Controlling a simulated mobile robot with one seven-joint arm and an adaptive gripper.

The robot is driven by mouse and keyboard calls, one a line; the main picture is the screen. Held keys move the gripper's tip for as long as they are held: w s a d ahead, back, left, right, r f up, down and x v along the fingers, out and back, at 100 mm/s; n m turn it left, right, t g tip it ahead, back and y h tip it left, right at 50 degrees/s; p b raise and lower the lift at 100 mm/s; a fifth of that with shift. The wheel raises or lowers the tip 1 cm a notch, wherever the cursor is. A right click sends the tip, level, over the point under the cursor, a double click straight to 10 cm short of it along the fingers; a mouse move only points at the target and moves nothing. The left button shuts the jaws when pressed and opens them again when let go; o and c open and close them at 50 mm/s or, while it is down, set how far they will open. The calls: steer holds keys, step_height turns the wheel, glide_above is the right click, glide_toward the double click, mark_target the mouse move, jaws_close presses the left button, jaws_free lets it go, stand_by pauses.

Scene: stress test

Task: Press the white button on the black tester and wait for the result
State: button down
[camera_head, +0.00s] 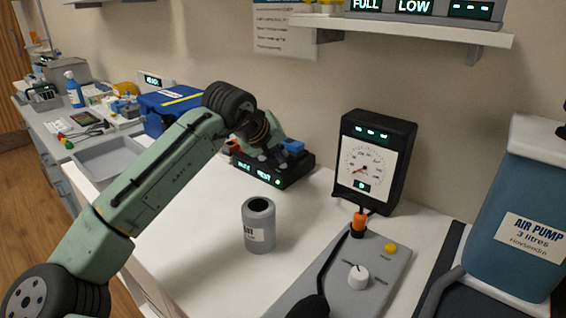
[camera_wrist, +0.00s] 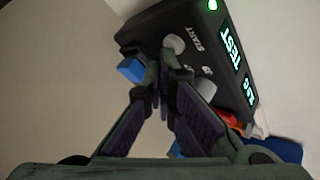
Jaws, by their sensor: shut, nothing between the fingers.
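The black tester (camera_head: 290,178) stands on the white bench behind the grey can, its lit display reading "TEST" on the right part. In the wrist view the tester (camera_wrist: 240,60) shows a lit green lamp (camera_wrist: 212,5) and a white round button (camera_wrist: 175,44) beside the word START. A second pale round part (camera_wrist: 205,89) lies farther along, partly behind a finger. My gripper (camera_wrist: 161,62) is shut and empty, its fingertips at the tester's edge close beside the white button. Whether they touch it I cannot tell.
A blue block (camera_head: 292,146) is close by my gripper. A grey can (camera_head: 259,228) stands in front of the tester. A black gauge (camera_head: 405,165) stands to the right, and a blue case (camera_head: 165,108) to the left behind my arm. A shelf (camera_head: 400,30) hangs above.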

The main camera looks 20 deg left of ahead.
steer(key=shift+r+p, duration=0.5)
steer(key=shift+r, duration=0.25)
step_height(320, 180, up, 5)
steer(key=p, duration=0.4)
stand_by(0.6)
